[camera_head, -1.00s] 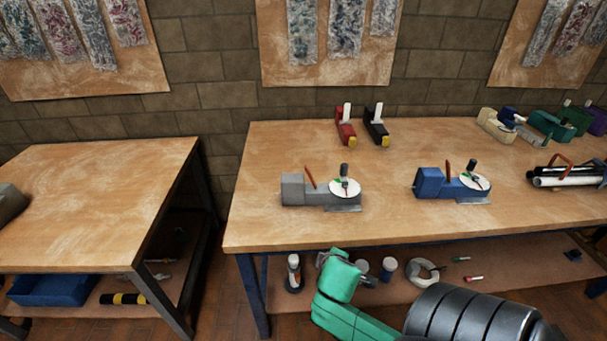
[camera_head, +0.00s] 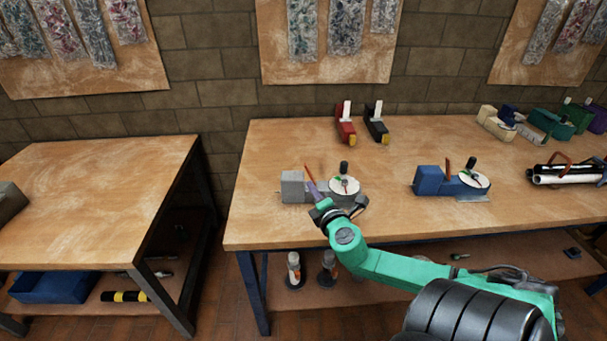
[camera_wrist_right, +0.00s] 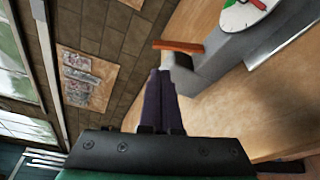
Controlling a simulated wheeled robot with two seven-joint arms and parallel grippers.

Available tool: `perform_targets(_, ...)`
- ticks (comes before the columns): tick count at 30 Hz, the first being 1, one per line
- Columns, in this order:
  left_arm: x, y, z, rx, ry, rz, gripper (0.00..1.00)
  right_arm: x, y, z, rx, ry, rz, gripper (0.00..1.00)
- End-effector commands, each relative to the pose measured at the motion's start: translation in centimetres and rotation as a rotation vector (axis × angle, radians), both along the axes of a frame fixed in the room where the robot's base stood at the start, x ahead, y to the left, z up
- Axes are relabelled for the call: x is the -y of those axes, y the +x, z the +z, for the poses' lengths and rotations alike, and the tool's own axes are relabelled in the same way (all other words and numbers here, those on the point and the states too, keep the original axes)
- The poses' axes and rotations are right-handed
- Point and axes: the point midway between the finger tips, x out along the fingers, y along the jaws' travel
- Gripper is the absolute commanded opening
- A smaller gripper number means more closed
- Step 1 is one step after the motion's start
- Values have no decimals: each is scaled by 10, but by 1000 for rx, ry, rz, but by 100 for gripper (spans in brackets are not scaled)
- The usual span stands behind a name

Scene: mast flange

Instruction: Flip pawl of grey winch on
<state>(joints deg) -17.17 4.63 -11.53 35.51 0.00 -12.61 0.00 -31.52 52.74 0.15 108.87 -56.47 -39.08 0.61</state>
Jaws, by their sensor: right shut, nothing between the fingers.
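The grey winch (camera_head: 292,187) stands on the workbench, with a white dial (camera_head: 344,185) marked in green and red and a dark knob (camera_head: 344,167). Its orange-red pawl lever (camera_head: 309,174) sticks up between the grey block and the dial, leaning to the left. In the right wrist view the lever (camera_wrist_right: 178,46) lies just beyond my fingertips. My right gripper (camera_head: 311,187) is shut and empty, its purple fingers close beside the lever; I cannot tell whether they touch it. My wrist hides part of the winch's front. My left gripper is not in view.
A blue winch (camera_head: 428,181) of the same form stands to the right. Red (camera_head: 345,128) and black (camera_head: 376,126) devices stand at the back. Pipes (camera_head: 565,174) lie at the right. The bench's left part is clear.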

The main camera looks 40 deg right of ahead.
Motion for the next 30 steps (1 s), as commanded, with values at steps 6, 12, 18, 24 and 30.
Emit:
perform_targets(6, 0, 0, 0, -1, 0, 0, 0, 18, 39, -2, 6, -3, -4, 0)
perform_targets(12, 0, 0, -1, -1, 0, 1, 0, 30, 69, -8, 5, 1, -5, 0)
perform_targets(18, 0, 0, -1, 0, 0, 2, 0, 34, 79, -10, 1, 0, -3, 0)
perform_targets(24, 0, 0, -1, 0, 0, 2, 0, 34, 79, -10, 0, 1, -2, 0)
perform_targets(30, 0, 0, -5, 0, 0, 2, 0, 33, 79, -11, 9, 9, -2, 0)
